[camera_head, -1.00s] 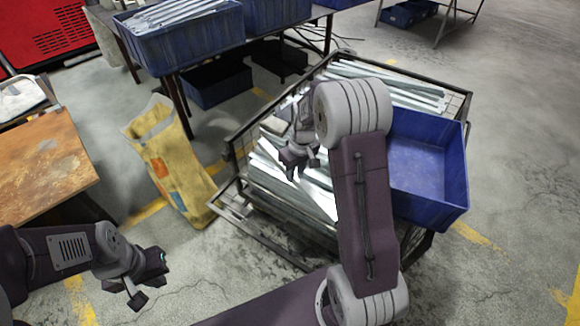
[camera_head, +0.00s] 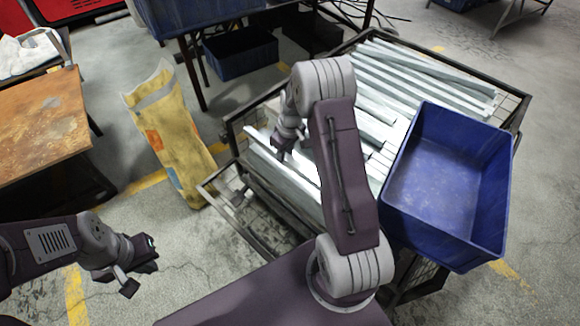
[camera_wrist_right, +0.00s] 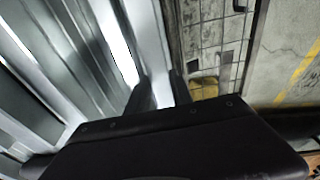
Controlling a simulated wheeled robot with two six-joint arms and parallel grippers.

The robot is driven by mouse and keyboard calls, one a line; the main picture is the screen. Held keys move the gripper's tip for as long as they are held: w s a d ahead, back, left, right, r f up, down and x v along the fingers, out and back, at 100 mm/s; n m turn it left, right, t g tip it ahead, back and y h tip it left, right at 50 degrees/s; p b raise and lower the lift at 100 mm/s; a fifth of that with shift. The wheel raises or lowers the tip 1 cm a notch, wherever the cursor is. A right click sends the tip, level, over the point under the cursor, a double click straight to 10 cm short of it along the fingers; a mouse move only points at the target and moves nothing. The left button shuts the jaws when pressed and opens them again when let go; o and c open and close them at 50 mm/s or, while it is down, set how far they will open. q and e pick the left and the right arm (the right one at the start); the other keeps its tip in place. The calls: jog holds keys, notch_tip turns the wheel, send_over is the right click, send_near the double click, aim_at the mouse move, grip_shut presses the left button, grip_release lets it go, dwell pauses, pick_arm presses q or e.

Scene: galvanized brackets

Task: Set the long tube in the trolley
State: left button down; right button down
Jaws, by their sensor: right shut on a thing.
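The trolley (camera_head: 232,130) is a dark wire-mesh cart holding many long pale metal tubes and strips. My right gripper (camera_head: 281,153) is over its near left part, fingers pointing down. In the right wrist view my right gripper (camera_wrist_right: 165,92) is shut on a long pale tube (camera_wrist_right: 148,35), which lies between the fingertips beside other metal lengths. In the head view a long tube (camera_head: 262,142) lies along the trolley's left side by this gripper; my forearm hides part of the load. I cannot tell whether the tube rests fully on the stack. My left gripper (camera_head: 145,273) is open and empty, at lower left above the floor.
A blue bin (camera_head: 440,185) stands on the trolley's right part. A yellow sack (camera_head: 170,135) stands on the floor left of the trolley. A rusty-topped table (camera_head: 40,125) is at far left. A blue crate (camera_head: 240,52) sits behind. Floor between the left gripper and trolley is clear.

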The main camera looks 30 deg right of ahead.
aim_at(285, 162)
notch_tip(285, 162, down, 5)
jog(key=shift+r+b, duration=0.1)
jog(key=shift+b, duration=1.05)
jog(key=shift+r, duration=0.1)
jog(key=c, duration=1.1)
grip_release()
